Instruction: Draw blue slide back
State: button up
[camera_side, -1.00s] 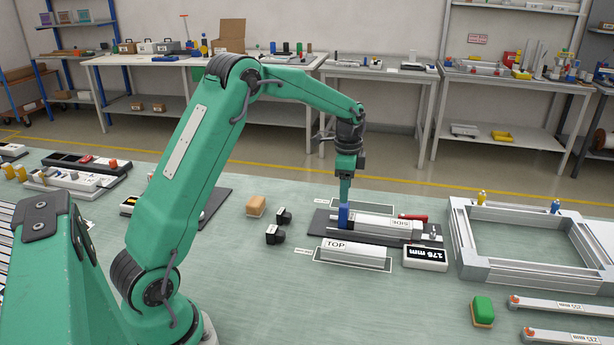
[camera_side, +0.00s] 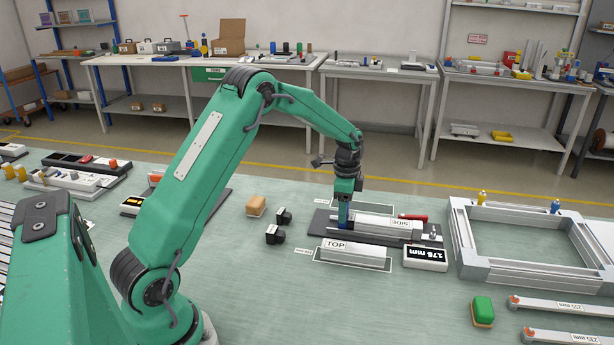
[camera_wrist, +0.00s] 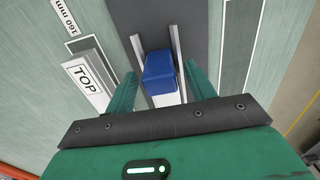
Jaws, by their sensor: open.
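The blue slide (camera_side: 343,222) sits at the left end of a bar marked SIDE (camera_side: 388,226), on a dark base plate (camera_side: 318,226). In the wrist view the blue slide (camera_wrist: 159,72) stands between two pale rails. My gripper (camera_side: 344,207) points straight down over it, and in the side view its fingers cover the slide's upper part. In the wrist view my gripper (camera_wrist: 161,76) is open, with one green finger on each side of the slide. I cannot tell whether either finger touches it.
A bar marked TOP (camera_side: 354,253) lies in front of the base plate, with a 175 mm display (camera_side: 425,257) to its right. A red handle (camera_side: 414,217) sits at the base's right.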

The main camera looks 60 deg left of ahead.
jog(key=shift+f, duration=0.9)
grip_shut()
jog(key=shift+s+a, duration=2.7)
jog(key=shift+s, duration=0.05)
grip_release()
jog(key=shift+w+r, duration=0.1)
notch_tip(320, 180, up, 8)
